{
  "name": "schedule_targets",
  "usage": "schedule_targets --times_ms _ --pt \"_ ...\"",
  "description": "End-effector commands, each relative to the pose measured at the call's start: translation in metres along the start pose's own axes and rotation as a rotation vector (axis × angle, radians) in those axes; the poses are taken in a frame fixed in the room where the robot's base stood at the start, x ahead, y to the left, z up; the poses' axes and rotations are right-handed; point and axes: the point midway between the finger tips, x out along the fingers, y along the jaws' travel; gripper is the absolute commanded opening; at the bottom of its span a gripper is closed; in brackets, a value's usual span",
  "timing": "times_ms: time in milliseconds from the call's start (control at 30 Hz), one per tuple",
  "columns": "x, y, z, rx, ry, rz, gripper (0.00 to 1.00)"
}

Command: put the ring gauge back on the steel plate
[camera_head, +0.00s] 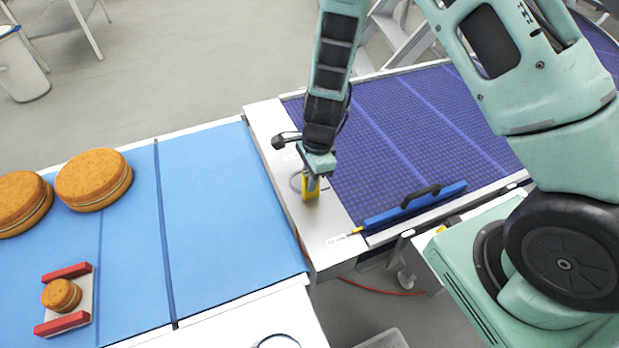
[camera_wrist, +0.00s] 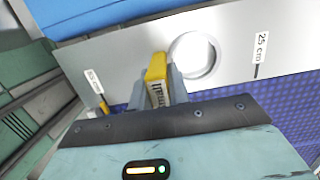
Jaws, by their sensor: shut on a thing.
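My gripper (camera_head: 312,190) is low over the steel plate (camera_head: 325,225), the bare strip between the two belts. It is shut on the yellow grip of the ring gauge (camera_head: 311,187). In the wrist view the yellow grip (camera_wrist: 156,68) stands between the fingers, and a pale round ring (camera_wrist: 193,55) shows right beside it, over the plate (camera_wrist: 115,58). The fingers partly hide where grip and ring meet. I cannot tell whether the gauge touches the plate.
A blue belt (camera_head: 215,205) lies left, with large round cakes (camera_head: 93,180) and a small one on a red-ended holder (camera_head: 67,325). A purple mesh belt (camera_head: 400,140) lies right. A blue bar with a dark handle (camera_head: 415,207) lies by its near edge. A label (camera_wrist: 261,50) marks the plate.

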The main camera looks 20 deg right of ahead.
Motion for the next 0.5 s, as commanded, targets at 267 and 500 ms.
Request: schedule_targets --times_ms 267,500 --pt "0.0074 -0.0003 -0.0007 -0.001 -0.001 -0.002 0.0" --pt "0.0106 -0.0002 -0.0013 -0.001 -0.001 -0.001 0.26"
